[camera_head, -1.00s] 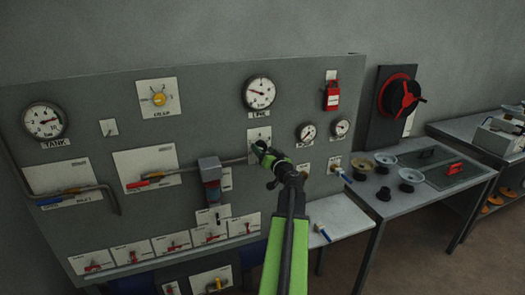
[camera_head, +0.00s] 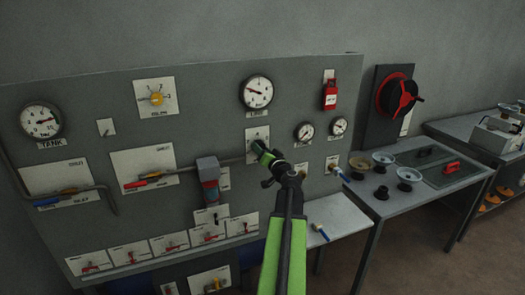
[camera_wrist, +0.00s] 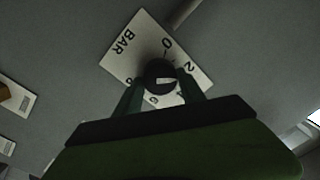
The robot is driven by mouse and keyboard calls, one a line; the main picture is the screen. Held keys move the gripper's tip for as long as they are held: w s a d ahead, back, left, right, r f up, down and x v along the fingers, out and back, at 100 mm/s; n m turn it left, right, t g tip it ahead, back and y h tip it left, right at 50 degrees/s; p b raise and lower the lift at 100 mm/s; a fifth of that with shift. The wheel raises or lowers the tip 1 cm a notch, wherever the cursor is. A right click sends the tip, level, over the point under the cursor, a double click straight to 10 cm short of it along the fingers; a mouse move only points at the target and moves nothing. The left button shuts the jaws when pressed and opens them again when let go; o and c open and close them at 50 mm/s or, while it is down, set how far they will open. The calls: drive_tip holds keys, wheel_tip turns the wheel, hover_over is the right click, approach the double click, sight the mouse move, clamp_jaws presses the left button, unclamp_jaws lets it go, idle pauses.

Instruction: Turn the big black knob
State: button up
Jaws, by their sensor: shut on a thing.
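The big black knob (camera_wrist: 160,76) sits on a white plate (camera_wrist: 127,45) marked BAR, with numbers around it, in the wrist view. A light mark shows on the knob's face. My gripper (camera_wrist: 160,86) has one finger on each side of the knob and is shut on it. In the head view the plate (camera_head: 257,132) is on the grey panel below a round gauge (camera_head: 256,92). There my gripper (camera_head: 260,150) reaches the plate from the lower right and hides most of the knob.
Two small gauges (camera_head: 304,132) (camera_head: 338,126) are on the right of the panel. A table (camera_head: 345,216) stands to the lower right. The panel directly around the plate is mostly clear.

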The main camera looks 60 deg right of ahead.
drive_tip(key=m+b, duration=0.1)
drive_tip(key=m, duration=0.8)
drive_tip(key=shift+f+m+h, duration=0.15)
drive_tip(key=shift+m+h, duration=0.15)
idle(0.3)
drive_tip(key=o, duration=1.4)
